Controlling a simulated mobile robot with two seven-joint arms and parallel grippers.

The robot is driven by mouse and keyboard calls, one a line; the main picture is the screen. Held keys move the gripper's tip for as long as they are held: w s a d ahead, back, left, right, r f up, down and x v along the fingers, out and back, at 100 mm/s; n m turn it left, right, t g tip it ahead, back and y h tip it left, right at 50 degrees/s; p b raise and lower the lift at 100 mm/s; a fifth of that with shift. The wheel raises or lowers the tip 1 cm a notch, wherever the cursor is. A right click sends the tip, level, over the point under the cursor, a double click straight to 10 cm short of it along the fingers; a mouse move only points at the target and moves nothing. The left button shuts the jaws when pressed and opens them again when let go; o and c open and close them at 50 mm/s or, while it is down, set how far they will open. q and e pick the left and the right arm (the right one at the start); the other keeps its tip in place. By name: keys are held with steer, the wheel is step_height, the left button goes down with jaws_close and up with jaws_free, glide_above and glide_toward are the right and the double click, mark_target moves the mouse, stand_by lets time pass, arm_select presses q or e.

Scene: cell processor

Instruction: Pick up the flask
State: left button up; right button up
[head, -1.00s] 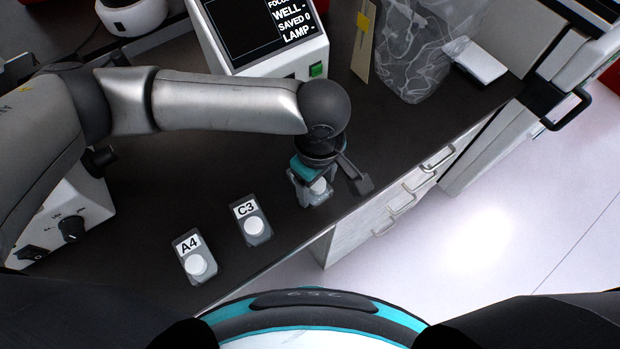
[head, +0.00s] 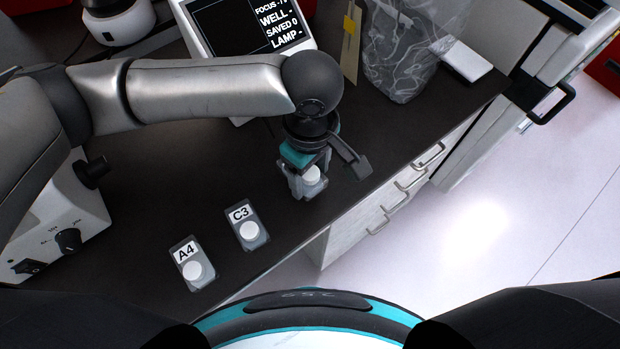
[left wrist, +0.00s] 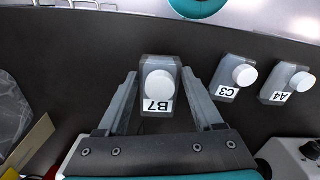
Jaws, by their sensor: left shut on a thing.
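The flask labelled B7 (left wrist: 158,84) is a small grey, clear-walled flask with a white cap. It sits between the two fingers of my left gripper (left wrist: 160,98), which is shut on it. In the head view the gripper (head: 307,184) points down around this flask (head: 312,176), near the counter's front edge. Its label is hidden there, and a gap beneath it is hard to judge. Flask C3 (head: 249,231) and flask A4 (head: 192,271) stand apart to the left in the head view. My right gripper is not in view.
A device with a screen (head: 250,25) stands behind my left arm. A clear plastic bag (head: 405,55) is at the back right. A white knobbed device (head: 65,240) is at the left. Drawers (head: 385,205) lie below the counter's front edge. Dark counter between is clear.

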mark_target(310, 172)
arm_select(q)
step_height(310, 172, up, 15)
steer(key=p, duration=0.2)
steer(key=o, duration=0.7)
jaws_close()
steer(key=shift+f, duration=0.1)
